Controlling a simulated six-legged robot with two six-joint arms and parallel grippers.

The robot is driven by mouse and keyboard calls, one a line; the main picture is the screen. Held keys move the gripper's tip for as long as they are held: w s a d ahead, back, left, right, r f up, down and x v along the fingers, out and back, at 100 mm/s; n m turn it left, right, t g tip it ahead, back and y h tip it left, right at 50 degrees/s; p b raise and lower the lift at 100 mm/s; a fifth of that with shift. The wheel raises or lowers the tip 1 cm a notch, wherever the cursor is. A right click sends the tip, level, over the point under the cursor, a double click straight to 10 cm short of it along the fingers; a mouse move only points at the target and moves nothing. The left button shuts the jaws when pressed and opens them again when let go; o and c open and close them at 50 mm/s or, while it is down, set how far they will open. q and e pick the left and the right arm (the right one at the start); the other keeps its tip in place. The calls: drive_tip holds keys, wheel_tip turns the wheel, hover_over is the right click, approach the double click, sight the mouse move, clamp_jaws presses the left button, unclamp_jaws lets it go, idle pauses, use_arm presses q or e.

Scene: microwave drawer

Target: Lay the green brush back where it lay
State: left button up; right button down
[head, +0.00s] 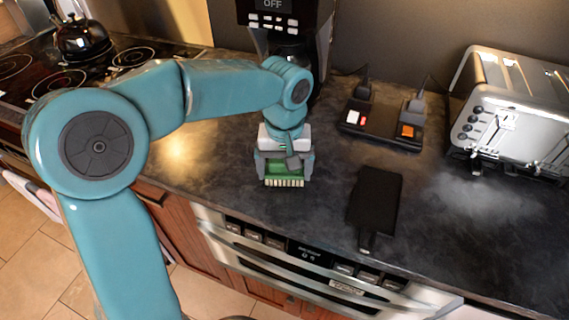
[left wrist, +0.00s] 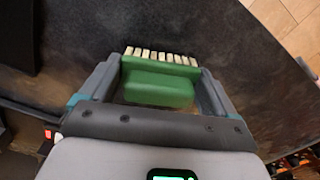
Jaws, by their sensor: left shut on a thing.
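The green brush (head: 285,169) with pale bristles is between the fingers of my left gripper (head: 285,178), over the dark counter (head: 215,165) near its front edge. In the left wrist view the green brush (left wrist: 158,86) sits between both fingers of my left gripper (left wrist: 160,90), its bristles pointing away from the palm. The gripper is shut on it. I cannot tell whether the brush touches the counter. My right gripper is not in view.
A black flat slab (head: 375,200) lies to the right of the brush. A power strip (head: 383,127) with plugs and a silver toaster (head: 515,110) stand further right. A coffee maker (head: 290,30) stands behind my gripper. A stove with a kettle (head: 82,38) is at the left.

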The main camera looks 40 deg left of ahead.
use_arm(q)
drive_tip(key=shift+f, duration=0.4)
drive_tip(key=o, duration=0.9)
drive_tip(key=shift+r, duration=0.15)
wheel_tip(320, 180, up, 16)
drive_tip(key=p, duration=0.2)
drive_tip(key=shift+r+p, duration=0.1)
drive_tip(key=shift+p, duration=0.25)
